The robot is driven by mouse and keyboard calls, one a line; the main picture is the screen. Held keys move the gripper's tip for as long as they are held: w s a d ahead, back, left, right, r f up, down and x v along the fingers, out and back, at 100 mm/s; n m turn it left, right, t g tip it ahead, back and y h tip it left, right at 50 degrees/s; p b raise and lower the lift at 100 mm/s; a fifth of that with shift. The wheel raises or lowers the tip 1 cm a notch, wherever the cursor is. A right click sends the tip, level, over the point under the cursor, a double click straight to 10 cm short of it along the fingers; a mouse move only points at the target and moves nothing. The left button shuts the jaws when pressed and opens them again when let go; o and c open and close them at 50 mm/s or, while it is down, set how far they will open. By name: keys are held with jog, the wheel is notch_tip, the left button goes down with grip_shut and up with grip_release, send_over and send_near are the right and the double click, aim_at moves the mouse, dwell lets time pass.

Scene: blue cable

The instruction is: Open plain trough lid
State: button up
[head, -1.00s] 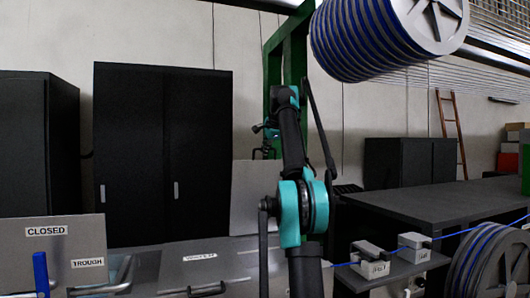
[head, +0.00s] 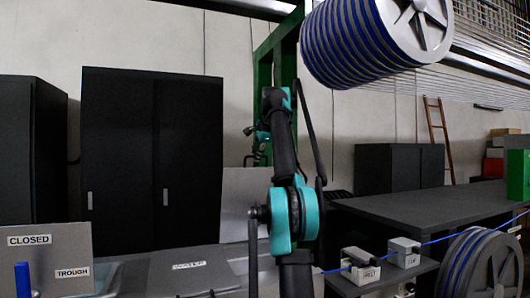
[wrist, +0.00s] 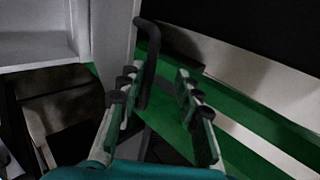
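A flat grey metal lid (head: 205,280) with a small white label lies at the lower middle of the head view, left of my arm. Its label text is too blurred to read. To its left stands a grey panel (head: 50,255) with labels reading CLOSED and TROUGH and a blue upright piece (head: 22,280) in front. My gripper (wrist: 157,88) shows in the wrist view, its two fingers apart with nothing held between them. A black curved bar (wrist: 150,50) rises by the left finger; I cannot tell what it belongs to or whether they touch. The gripper is not clearly visible in the head view.
Black cabinets (head: 150,150) stand behind. A large blue cable spool (head: 350,45) hangs at upper right. A dark table (head: 420,205) and a shelf with small grey boxes (head: 360,265) are at right, with a blue cable (head: 470,232) and another spool (head: 485,265). Green beams (wrist: 240,105) cross the wrist view.

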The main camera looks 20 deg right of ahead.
jog(key=s+r, duration=0.2)
jog(key=s, duration=1.2)
jog(key=shift+d, duration=0.25)
jog(key=shift+f, duration=0.1)
